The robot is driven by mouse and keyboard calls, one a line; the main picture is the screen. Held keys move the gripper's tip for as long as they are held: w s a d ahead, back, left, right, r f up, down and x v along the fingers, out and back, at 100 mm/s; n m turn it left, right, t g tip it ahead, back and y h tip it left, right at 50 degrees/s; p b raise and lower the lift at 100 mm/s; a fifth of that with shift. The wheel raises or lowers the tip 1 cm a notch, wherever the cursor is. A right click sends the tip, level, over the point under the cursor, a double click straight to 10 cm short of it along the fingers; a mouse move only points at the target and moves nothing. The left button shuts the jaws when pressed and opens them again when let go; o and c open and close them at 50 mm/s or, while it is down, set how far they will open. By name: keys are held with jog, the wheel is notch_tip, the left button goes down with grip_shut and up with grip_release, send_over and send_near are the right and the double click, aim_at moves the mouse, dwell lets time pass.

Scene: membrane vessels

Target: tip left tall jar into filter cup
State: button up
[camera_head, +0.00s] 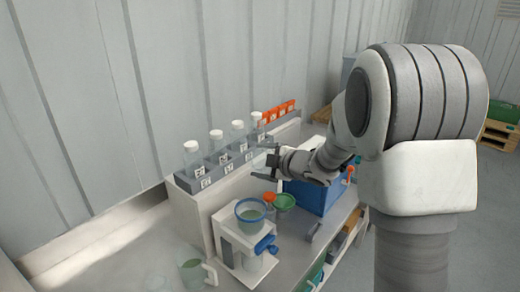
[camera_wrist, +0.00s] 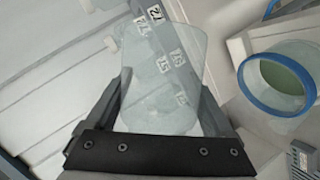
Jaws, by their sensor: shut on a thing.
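My gripper (camera_head: 264,168) is above the bench, behind and above the filter cup. In the wrist view my gripper (camera_wrist: 160,105) is shut on a clear, see-through jar (camera_wrist: 160,95), between its two dark fingers. Rack labels show through the jar's glass. Its contents and tilt are hard to tell; in the head view it is barely visible. The filter cup (camera_head: 250,210) has a blue rim and stands on a white stand. It also shows in the wrist view (camera_wrist: 262,92), right of the held jar and apart from it, with green inside.
A blue bin (camera_head: 318,197) is right of the gripper. A green cup (camera_head: 285,203) and an orange-capped item stand near the filter. A clear mug (camera_head: 190,272) stands front left.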

aim_at(250, 156)
jog(key=r+m+p, duration=0.1)
jog(key=p, duration=0.3)
jog(key=shift+s+a+g+y, duration=0.1)
jog(key=shift+g+y, duration=0.2)
jog(key=shift+s+a+r+m+g+y+p, duration=0.25)
jog(key=shift+m+p, duration=0.25)
jog(key=shift+p, duration=0.6)
jog(key=shift+f+b, duration=0.2)
jog(key=shift+b, duration=0.25)
jog(key=m+g+y, duration=0.1)
jog(key=s+a+r+m+g+y, duration=0.1)
jog(key=m, duration=0.1)
jog(key=shift+r, duration=0.1)
jog(key=shift+s+a+r+m+g+y, duration=0.45)
jog(key=shift+r+m+y, duration=0.1)
jog(key=shift+m, duration=0.45)
jog(key=shift+f, duration=0.1)
